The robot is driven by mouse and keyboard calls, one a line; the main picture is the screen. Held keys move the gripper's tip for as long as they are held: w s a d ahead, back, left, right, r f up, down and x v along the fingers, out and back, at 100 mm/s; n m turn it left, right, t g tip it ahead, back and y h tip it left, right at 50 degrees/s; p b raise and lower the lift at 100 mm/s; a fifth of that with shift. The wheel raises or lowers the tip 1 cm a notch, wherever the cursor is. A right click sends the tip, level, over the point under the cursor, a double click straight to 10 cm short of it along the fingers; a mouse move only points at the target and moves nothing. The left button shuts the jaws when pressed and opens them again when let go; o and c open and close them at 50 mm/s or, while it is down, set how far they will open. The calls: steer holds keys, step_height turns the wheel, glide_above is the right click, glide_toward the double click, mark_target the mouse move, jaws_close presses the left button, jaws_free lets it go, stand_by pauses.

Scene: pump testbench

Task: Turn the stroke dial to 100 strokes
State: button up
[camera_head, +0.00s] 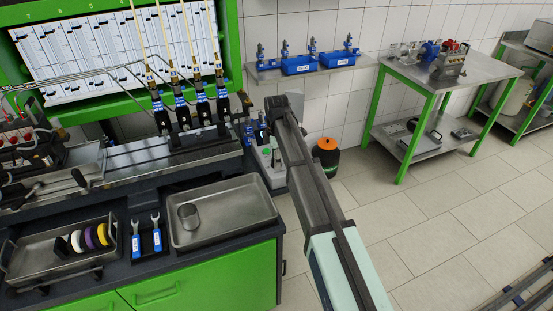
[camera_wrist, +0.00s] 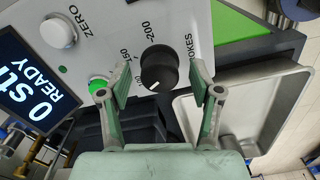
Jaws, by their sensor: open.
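The black round stroke dial (camera_wrist: 159,68) sits on a light grey panel (camera_wrist: 112,20) in the wrist view, beside the printed scale and the word STROKES. A small light mark shows near its lower edge. The numbers 150 and 200 are readable; another number is partly hidden. My gripper (camera_wrist: 161,80) is open, with one finger on each side of the dial and visible gaps between. A display (camera_wrist: 38,97) reads 0 and READY. In the head view my arm hides most of the control box (camera_head: 269,160) and the gripper.
A white knob marked ZERO (camera_wrist: 58,30) and a green button (camera_wrist: 98,84) share the panel, the button close to the left finger. A metal tray (camera_head: 225,210) with a cup (camera_head: 188,215) lies on the bench. Open floor is to the right.

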step_height(320, 180, up, 12)
stand_by(0.5)
stand_by(0.3)
